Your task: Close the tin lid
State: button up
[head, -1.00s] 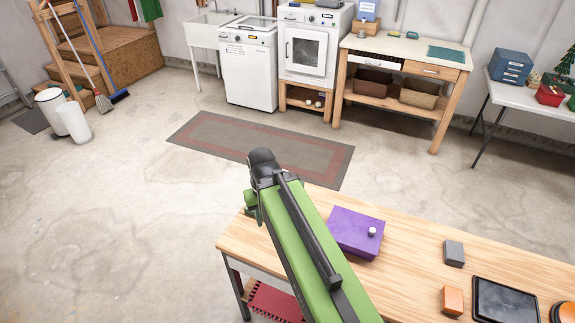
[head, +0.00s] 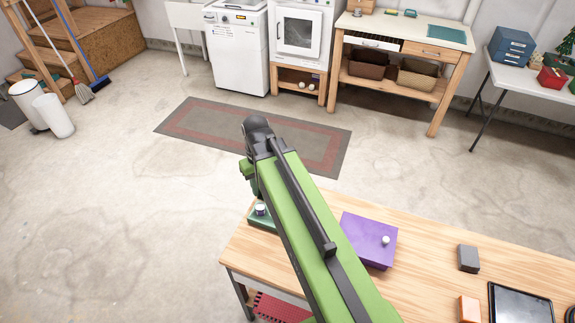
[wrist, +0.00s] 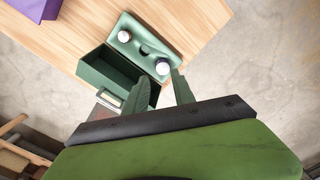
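The green tin (wrist: 102,68) stands open on the wooden table in the wrist view, its hollow inside showing. A green lid-like part (wrist: 152,40) with pale round knobs lies along its upper right side. I cannot tell exactly how that part joins the tin. In the head view, a bit of green with a pale knob (head: 261,210) shows left of my arm, and the rest is hidden. My gripper (wrist: 160,88) is open and empty, with its two green fingers apart beside the tin's lower right end, near one knob. I cannot tell whether they touch.
A purple box (head: 367,240) with a pale knob stands on the table (head: 432,249), right of my arm. A grey block (head: 468,258), an orange block (head: 469,309) and a dark tablet (head: 520,305) lie farther right. Open floor lies beyond the table.

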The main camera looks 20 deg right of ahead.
jog(key=w+d+r+n+g+y+p, duration=0.1)
jog(key=w+d+r+n+p, duration=0.35)
jog(key=d+r, duration=0.25)
jog(key=w+d+r+n+p, duration=0.3)
jog(key=d+r+p, duration=0.3)
jog(key=d, duration=0.1)
jog(key=f+b, duration=0.5)
jog(key=b, duration=0.1)
jog(key=s+a+f+b, duration=0.1)
jog(key=f+b, duration=0.4)
jog(key=f, duration=0.1)
jog(key=f+b, duration=0.6)
jog(key=shift+s+a+b, duration=0.3)
jog(key=shift+a+b, duration=0.05)
jog(key=shift+r, duration=0.1)
grip_shut()
